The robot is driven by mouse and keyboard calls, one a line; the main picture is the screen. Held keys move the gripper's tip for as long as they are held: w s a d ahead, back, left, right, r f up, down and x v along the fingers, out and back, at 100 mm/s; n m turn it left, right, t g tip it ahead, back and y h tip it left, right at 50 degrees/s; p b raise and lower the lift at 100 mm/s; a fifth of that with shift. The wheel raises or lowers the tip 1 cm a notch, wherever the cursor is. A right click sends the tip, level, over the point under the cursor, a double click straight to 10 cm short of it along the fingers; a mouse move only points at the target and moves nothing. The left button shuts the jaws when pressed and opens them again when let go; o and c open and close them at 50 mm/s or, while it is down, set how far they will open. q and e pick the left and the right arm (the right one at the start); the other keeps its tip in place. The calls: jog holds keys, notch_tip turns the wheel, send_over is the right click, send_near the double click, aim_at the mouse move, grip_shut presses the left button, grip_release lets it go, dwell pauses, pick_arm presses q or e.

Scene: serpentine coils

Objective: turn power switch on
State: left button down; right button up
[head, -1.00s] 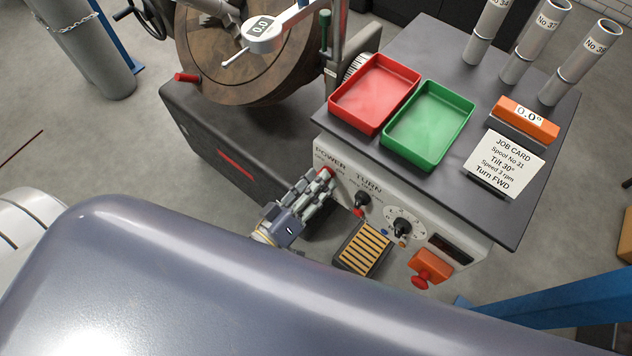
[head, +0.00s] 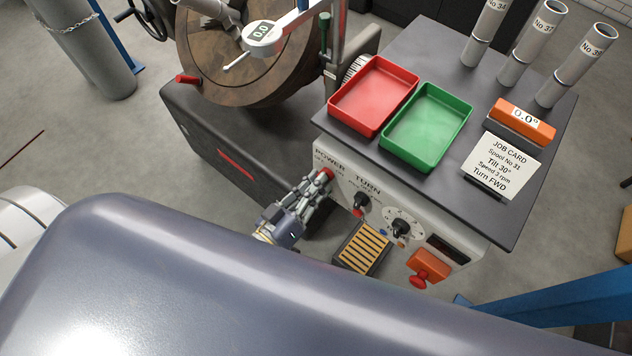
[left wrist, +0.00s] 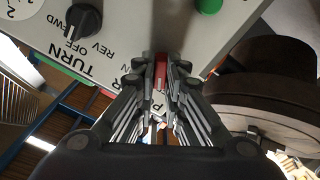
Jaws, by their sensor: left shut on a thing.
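The red power switch (head: 326,175) sits under the POWER label on the grey control panel (head: 440,226). My left gripper (head: 322,180) reaches it from below left, with its fingertips closed around it. In the left wrist view, the red switch (left wrist: 161,72) shows between the fingertips of my left gripper (left wrist: 158,75), which hide much of it and part of its lettering. I cannot tell its on or off position. My right gripper is not in view.
The black TURN knob (head: 361,200), the speed dial (head: 402,228) and a red stop button (head: 420,279) are on the same panel. A striped pedal (head: 362,247) is below. Red (head: 373,97) and green (head: 427,127) trays stand on top. A round brown table (head: 245,70) is behind.

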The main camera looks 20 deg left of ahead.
pick_arm(q)
jog(key=shift+m+p, duration=1.05)
jog(key=shift+m, duration=6.35)
jog(key=c, duration=1.7)
grip_release()
jog(key=shift+o, duration=0.2)
jog(key=v, duration=1.2)
